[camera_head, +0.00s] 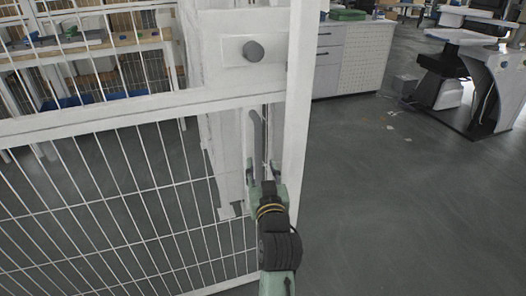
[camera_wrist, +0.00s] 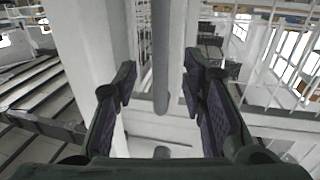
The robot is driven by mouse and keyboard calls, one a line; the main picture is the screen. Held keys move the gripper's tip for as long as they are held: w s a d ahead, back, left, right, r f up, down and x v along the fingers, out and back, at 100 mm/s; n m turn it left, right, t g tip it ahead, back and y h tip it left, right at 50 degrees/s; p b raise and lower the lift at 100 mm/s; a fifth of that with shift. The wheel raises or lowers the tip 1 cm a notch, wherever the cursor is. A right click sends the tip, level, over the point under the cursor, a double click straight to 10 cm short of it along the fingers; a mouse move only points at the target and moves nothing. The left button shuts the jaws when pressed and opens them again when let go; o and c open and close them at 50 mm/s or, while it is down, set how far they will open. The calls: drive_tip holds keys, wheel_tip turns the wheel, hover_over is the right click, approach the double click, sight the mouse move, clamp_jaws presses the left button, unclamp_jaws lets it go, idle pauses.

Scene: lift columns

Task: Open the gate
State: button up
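The gate (camera_head: 95,121) is a white frame with wire mesh, filling the left of the head view. A white plate with a dark round knob (camera_head: 254,51) sits at its upper right. Below the plate hangs a grey vertical handle (camera_head: 257,135), which also shows as a dark rod with a rounded lower end in the wrist view (camera_wrist: 161,60). My gripper (camera_head: 265,172) is at the handle's lower part. In the wrist view my gripper (camera_wrist: 160,88) has its fingers apart, one on each side of the rod, with gaps to both. Whether the rod lies fully between the pads is unclear.
A white upright (camera_head: 297,100) stands just right of the handle. Behind are a shelf (camera_head: 85,45) at left and a grey and white cabinet (camera_head: 345,58). A dark grey machine (camera_head: 490,90) stands at far right. The floor (camera_head: 400,210) on the right is mostly clear.

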sight(259, 155)
drive_tip(key=w, duration=0.2)
drive_tip(key=w+p, duration=0.1)
drive_tip(key=w, duration=0.1)
drive_tip(key=w+a, duration=0.1)
drive_tip(key=w, duration=0.2)
drive_tip(key=shift+w, duration=0.1)
drive_tip(key=shift+c, duration=0.4)
clamp_jaws()
idle(0.3)
